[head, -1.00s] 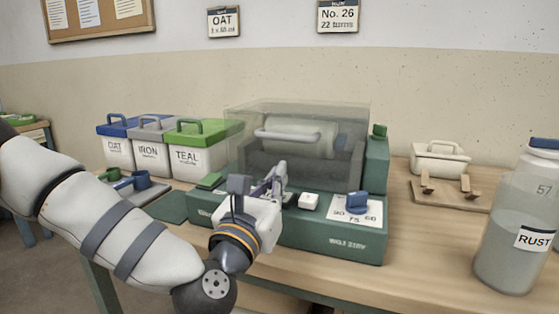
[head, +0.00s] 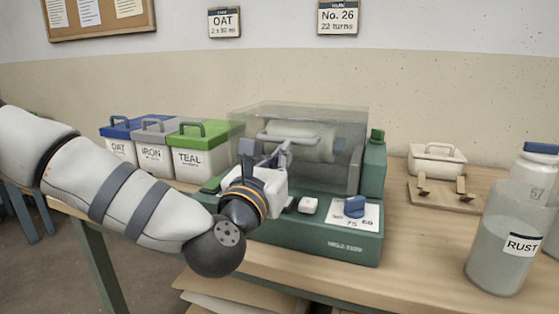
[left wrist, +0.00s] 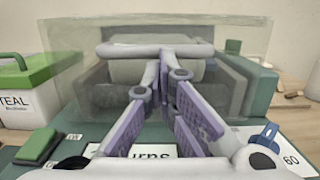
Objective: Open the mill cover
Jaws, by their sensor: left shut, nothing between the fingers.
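The mill (head: 330,235) is a green machine on the table, with a pale roller inside a clear boxy cover (head: 345,165). The cover is down over the roller and also fills the middle of the left wrist view (left wrist: 235,80). A light grey bar handle (head: 268,138) runs across the cover's front; it shows in the left wrist view too (left wrist: 120,50). My left gripper (head: 280,153) is in front of the cover, its purple-padded fingers (left wrist: 166,62) shut with nothing between them. The fingertips are close at the handle's middle; I cannot tell whether they touch it. My right gripper is out of view.
The mill's front has a blue knob (head: 355,207), a white button (head: 308,205) and a green button (head: 211,186). Lidded buckets, including TEAL (head: 197,160), stand left. A RUST jar (head: 500,250) and a white lidded box (head: 436,163) stand right.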

